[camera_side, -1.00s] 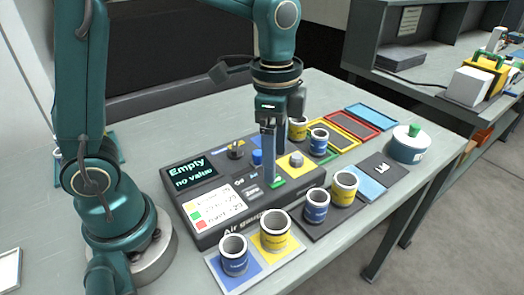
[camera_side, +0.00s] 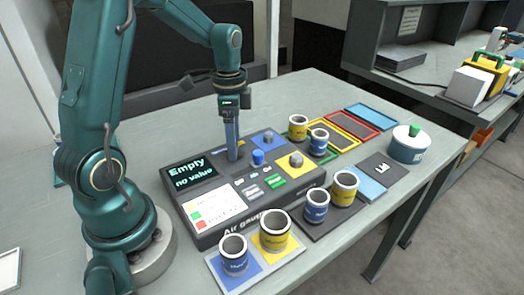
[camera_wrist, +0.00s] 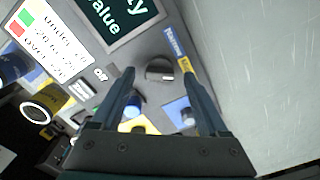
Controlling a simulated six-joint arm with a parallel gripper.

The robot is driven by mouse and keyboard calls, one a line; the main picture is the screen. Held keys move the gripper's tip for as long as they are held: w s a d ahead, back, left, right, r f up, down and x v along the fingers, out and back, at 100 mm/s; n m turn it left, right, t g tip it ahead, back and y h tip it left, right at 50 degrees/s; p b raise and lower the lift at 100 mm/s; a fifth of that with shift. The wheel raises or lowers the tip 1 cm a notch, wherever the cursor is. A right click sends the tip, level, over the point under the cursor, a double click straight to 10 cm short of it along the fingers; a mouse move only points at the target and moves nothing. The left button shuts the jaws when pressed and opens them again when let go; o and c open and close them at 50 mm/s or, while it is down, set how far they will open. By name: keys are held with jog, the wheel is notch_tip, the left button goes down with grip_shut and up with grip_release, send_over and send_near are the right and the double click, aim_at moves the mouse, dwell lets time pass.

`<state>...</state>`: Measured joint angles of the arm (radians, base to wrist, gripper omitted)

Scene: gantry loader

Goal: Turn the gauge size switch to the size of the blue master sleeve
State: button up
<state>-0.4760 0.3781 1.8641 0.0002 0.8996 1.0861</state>
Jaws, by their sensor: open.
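The gauge (camera_side: 205,228) is a dark grey box whose screen (camera_side: 190,170) reads "Empty / no value". Its size switch is a dark round knob (camera_wrist: 160,70), seen between my fingertips in the wrist view; in the side view my gripper hides it. A blue label (camera_wrist: 173,41) and a yellow label (camera_wrist: 185,64) lie beside the knob. A light mark on the knob seems to face the yellow label. My gripper (camera_side: 233,157) is open and points down at the switch; contact cannot be told. A blue sleeve (camera_side: 234,256) stands on a blue square at the front.
A yellow sleeve (camera_side: 275,232) stands beside it. Another blue sleeve (camera_side: 317,206) and yellow sleeve (camera_side: 344,189) stand on a dark plate, with two more behind the gauge.

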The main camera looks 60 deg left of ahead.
jog(key=shift+f, duration=0.2)
grip_shut()
jog(key=shift+n, duration=0.4)
jog(key=n, duration=1.3)
dwell(0.7)
grip_release()
